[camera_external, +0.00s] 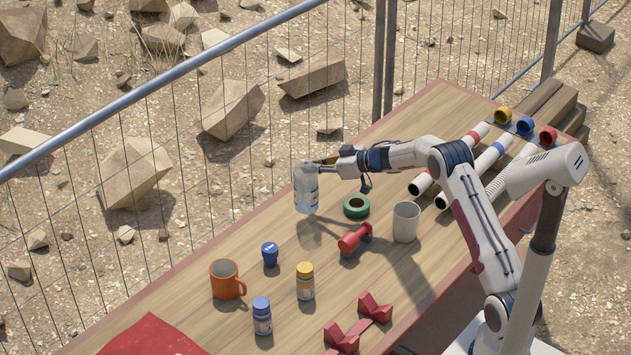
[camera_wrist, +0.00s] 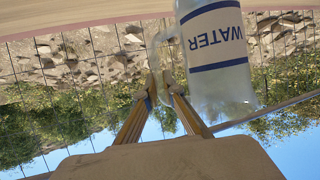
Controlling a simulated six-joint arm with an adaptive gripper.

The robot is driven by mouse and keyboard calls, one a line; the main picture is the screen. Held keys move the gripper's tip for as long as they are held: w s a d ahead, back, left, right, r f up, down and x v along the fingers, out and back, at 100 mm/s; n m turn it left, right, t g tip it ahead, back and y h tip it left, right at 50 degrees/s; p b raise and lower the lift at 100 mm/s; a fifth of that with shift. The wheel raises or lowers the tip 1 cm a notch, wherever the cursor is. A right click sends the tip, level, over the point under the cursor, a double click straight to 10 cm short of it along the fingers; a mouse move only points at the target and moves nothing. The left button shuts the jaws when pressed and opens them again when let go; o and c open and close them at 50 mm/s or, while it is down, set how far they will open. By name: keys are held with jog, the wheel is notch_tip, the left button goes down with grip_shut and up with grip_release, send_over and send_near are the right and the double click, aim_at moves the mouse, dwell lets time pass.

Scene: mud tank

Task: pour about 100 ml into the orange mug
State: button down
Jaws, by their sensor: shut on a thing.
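The orange mug (camera_external: 224,283) stands upright on the wooden table at the left in the external view, its handle toward the right. A clear water bottle (camera_external: 306,190) is held roughly upright, apparently a little above the table, behind and to the right of the mug. My gripper (camera_external: 328,161) is shut on the bottle's handle. In the wrist view the two fingers (camera_wrist: 164,90) close on the clear handle, and the bottle (camera_wrist: 218,60) shows its WATER label upside down. The water level and the inside of the mug's bottom cannot be made out.
A small blue item (camera_external: 270,255), a yellow-capped bottle (camera_external: 305,283) and a blue-capped bottle (camera_external: 262,318) stand near the mug. A green tape roll (camera_external: 350,212), red tool (camera_external: 349,241) and white cup (camera_external: 406,223) lie right. Red blocks (camera_external: 374,309) and red cloth (camera_external: 150,338) are in front.

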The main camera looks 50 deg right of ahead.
jog(key=w+a+f+n+y, duration=0.1)
jog(key=w+a, duration=0.3)
jog(key=a, duration=0.9)
jog(key=w+a+f+n+y, duration=0.1)
jog(key=w+a+f, duration=0.1)
jog(key=a, duration=1.1)
jog(key=shift+w+a+f+g+y, duration=0.35)
jog(key=shift+w+a+g+y, duration=0.05)
jog(key=shift+w, duration=0.45)
jog(key=shift+r, duration=0.1)
jog(key=s+a+r+n+t+h, duration=0.2)
jog(key=s+a+r+n+t, duration=0.3)
jog(key=s+a+r+n, duration=0.1)
jog(key=a+r+n, duration=0.1)
jog(key=r+n, duration=0.1)
jog(key=n, duration=0.1)
jog(key=shift+s+a+r+n+t, duration=0.5)
jog(key=shift+a+r+n, duration=0.15)
jog(key=shift+n, duration=0.35)
jog(key=shift+s+a+r+n+t+y, duration=0.15)
jog(key=shift+s+a+r+n, duration=0.15)
jog(key=shift+s+a+n, duration=0.15)
jog(key=shift+s+a+r+n+t+y, duration=0.15)
jog(key=shift+s+a+r+n, duration=0.15)
jog(key=shift+a, duration=0.25)
dwell(1.5)
